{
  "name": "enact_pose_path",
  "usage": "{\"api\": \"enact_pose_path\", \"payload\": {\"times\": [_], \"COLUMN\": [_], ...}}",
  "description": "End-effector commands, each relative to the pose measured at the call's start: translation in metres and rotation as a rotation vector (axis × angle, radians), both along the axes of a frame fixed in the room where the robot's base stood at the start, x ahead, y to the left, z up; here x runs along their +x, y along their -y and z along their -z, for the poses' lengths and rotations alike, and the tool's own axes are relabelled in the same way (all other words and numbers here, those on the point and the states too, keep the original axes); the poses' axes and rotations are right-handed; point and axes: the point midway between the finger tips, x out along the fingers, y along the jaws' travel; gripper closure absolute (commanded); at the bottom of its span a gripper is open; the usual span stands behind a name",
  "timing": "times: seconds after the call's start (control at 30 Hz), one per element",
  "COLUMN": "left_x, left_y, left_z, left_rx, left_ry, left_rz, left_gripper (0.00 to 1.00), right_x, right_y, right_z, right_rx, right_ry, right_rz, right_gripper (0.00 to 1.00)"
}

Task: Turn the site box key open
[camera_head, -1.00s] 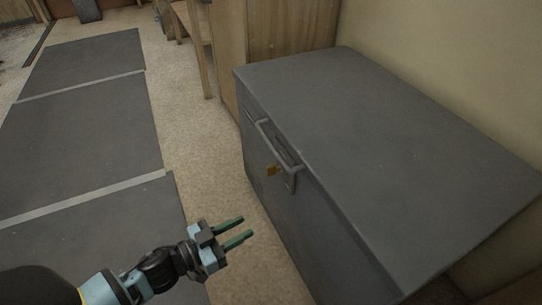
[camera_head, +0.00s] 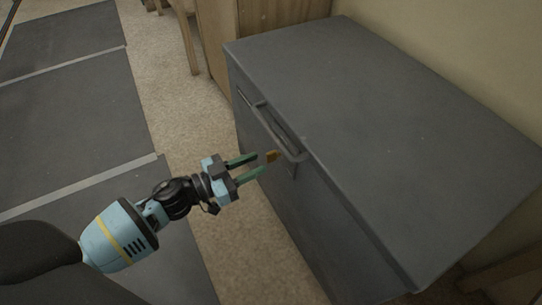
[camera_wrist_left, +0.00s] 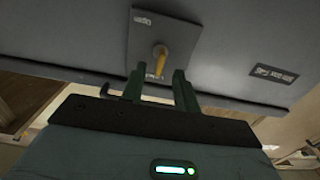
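The site box (camera_head: 390,130) is a large grey chest with a flat lid against the wall. A bar handle (camera_head: 268,128) runs along its front. A small orange-yellow key (camera_head: 272,156) sticks out of the front below the handle. In the left wrist view the key (camera_wrist_left: 160,60) stands out from a square plate (camera_wrist_left: 165,38). My left gripper (camera_head: 258,166) is open, its two green fingers pointing at the key. In the left wrist view the fingertips (camera_wrist_left: 157,77) lie either side of the key's lower end; contact cannot be told. My right gripper is not in view.
Grey floor mats (camera_head: 70,110) with pale strips lie at the left on speckled floor. A wooden cabinet (camera_head: 260,25) stands behind the box. A small label (camera_wrist_left: 273,73) is on the box front. Open floor lies between mats and box.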

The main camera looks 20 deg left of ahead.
Motion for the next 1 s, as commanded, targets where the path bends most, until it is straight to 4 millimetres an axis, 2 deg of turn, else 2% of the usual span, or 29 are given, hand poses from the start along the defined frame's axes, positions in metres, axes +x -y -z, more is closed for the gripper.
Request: {"api": "enact_pose_path", "payload": {"times": [0.1,0.33,0.73,0.77,1.0], "left_x": [0.016,0.037,0.043,0.043,0.043], "left_y": [0.012,0.029,0.034,0.034,0.034], "left_z": [0.001,0.001,0.000,0.000,0.000], "left_rx": [0.000,0.001,-0.001,-0.001,-0.001], "left_ry": [0.002,0.001,-0.001,-0.001,-0.001], "left_rz": [0.000,0.000,0.000,0.000,0.000], "left_gripper": [0.69,0.69,0.69,0.70,1.00], "right_x": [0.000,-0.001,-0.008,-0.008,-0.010], "right_y": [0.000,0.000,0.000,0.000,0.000], "right_z": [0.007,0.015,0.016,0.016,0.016], "right_rx": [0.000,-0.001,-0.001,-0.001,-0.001], "right_ry": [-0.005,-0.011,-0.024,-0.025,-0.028], "right_rz": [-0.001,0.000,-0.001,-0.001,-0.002], "right_gripper": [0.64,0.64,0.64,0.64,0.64]}}
